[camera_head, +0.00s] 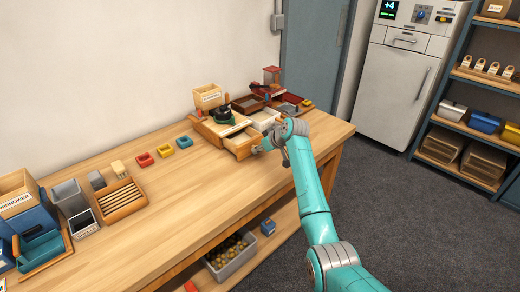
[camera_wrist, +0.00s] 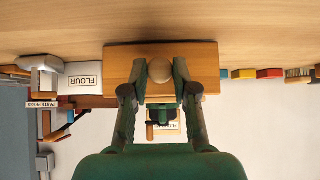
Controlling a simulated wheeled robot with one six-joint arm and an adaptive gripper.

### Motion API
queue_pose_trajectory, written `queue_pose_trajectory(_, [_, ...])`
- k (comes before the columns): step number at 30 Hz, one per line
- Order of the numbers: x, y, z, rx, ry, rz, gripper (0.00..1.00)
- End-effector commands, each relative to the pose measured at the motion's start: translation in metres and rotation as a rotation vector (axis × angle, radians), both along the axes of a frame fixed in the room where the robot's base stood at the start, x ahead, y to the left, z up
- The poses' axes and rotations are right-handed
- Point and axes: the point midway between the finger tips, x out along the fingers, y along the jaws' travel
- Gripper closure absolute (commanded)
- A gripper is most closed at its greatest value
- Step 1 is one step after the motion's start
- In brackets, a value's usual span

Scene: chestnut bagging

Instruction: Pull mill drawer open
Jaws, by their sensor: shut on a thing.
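The mill (camera_head: 222,119) is a wooden box with a dark top part, standing near the back right of the workbench. Its wooden drawer (camera_head: 240,145) sticks out at the front, and part of its inside seems to show. In the wrist view the drawer front (camera_wrist: 203,60) is a plain wooden panel with a round pale knob (camera_wrist: 159,71). My gripper (camera_head: 258,149) is at the drawer front. In the wrist view its fingers (camera_wrist: 160,82) are shut on the knob, one on each side. My gripper hides part of the front in the head view.
A white flour tray (camera_wrist: 83,80) stands close beside the mill. Small red (camera_head: 145,160), yellow and blue trays sit left of it. A wooden bin (camera_head: 208,96) stands behind. The bench (camera_head: 190,190) is clear in front; a grey crate (camera_head: 232,262) is below.

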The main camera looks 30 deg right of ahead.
Motion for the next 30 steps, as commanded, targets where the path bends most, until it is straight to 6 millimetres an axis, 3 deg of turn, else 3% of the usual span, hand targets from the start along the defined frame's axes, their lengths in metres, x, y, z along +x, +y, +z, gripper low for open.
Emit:
queue_pose_trajectory(3, [-0.002, 0.000, -0.004, 0.001, 0.009, 0.001, 1.00])
queue_pose_trajectory(4, [-0.002, 0.000, -0.004, 0.001, 0.009, 0.001, 0.65])
queue_pose_trajectory(6, [-0.002, 0.000, -0.004, 0.001, 0.008, 0.001, 0.48])
queue_pose_trajectory(19, [-0.006, -0.002, 0.003, 0.000, 0.004, 0.000, 0.48])
queue_pose_trajectory(30, [-0.052, -0.017, 0.051, 0.000, 0.002, -0.001, 0.48])
